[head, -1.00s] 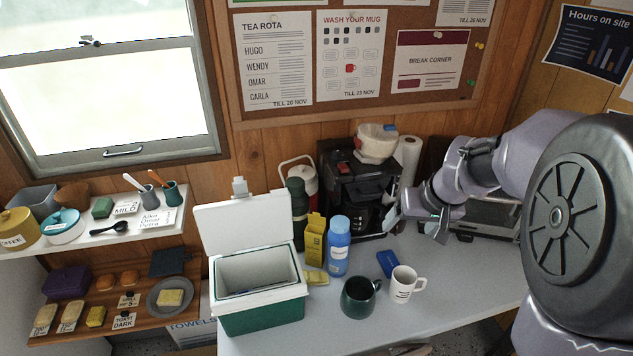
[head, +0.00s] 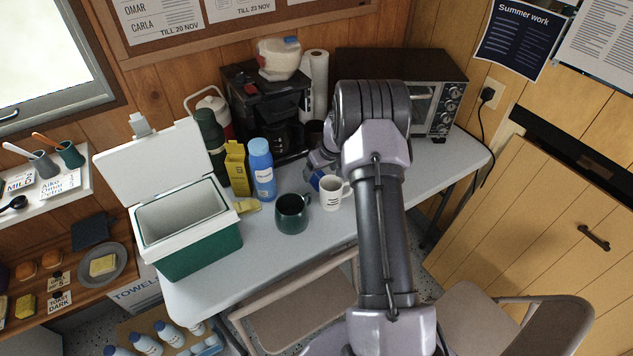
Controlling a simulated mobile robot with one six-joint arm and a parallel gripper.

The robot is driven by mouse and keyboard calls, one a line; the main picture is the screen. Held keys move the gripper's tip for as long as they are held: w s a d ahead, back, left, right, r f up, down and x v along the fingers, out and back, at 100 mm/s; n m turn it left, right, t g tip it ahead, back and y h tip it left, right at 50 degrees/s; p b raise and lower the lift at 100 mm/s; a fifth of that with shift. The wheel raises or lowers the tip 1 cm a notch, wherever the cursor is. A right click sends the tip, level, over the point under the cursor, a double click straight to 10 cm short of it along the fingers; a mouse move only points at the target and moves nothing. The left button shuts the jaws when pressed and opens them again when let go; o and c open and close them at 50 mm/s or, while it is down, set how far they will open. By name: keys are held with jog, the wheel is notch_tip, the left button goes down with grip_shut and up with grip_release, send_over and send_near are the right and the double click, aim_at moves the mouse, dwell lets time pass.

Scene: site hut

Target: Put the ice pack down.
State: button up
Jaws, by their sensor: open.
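My gripper (head: 318,166) is low over the table right by the block. My arm and wrist hide much of the gripper, and its fingers are small in the view. The jaws are open, with nothing seen held in them. The cool box (head: 190,250), green with a white rim, stands at the table's left with its lid (head: 150,165) up.
A dark green mug (head: 292,214), a blue bottle (head: 261,168) and a yellow carton (head: 237,168) stand left of my gripper. A coffee maker (head: 262,95) stands behind, a toaster oven (head: 440,105) at the back right. Bare table lies in front of the mugs.

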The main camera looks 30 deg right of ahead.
aim_at(318, 177)
jog(key=b+x, duration=0.1)
jog(key=x, duration=0.2)
jog(key=shift+f, duration=0.4)
jog(key=shift+r, duration=0.1)
